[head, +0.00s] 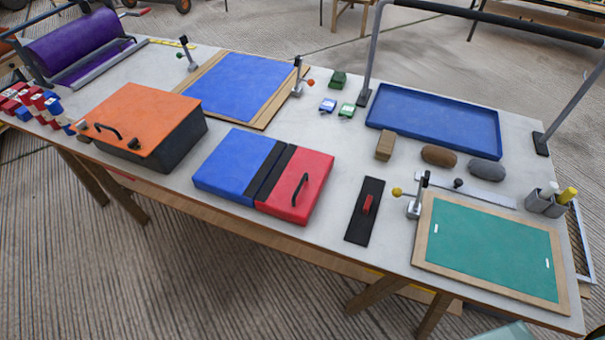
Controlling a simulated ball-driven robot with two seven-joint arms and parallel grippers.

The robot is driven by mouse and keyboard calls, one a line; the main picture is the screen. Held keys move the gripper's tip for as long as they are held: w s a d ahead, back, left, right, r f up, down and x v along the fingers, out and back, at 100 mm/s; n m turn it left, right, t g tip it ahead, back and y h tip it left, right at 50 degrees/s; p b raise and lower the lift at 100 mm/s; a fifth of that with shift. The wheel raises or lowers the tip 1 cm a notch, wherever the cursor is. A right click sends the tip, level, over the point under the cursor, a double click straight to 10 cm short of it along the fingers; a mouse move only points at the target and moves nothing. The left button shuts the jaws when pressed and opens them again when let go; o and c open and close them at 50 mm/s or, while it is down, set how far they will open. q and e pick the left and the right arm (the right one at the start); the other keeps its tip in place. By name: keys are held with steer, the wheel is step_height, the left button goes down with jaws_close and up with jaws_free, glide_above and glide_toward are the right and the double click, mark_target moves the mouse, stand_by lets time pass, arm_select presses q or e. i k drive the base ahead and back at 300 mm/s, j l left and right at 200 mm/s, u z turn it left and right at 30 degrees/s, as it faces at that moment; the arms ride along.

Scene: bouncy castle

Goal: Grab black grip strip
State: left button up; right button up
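A flat black strip (358,228) with a small red block-shaped handle (368,204) on its middle lies on the grey-white table, near its front edge. It lies lengthwise from front to back, with bare tabletop around it. Another black band (270,174) runs across the padded block between its blue part (232,163) and its red part (308,172). The pictures do not label which of the two is the grip strip. Neither of my grippers shows in the head view.
A green board (490,245) in a wooden frame and a metal clamp (416,205) with a yellow knob stand right of the strip. A blue tray (435,118), a wooden block (385,146) and an orange-lidded box (140,125) are also on the table (335,160).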

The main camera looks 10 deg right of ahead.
mark_target(361, 224)
steer(key=z, duration=0.95)
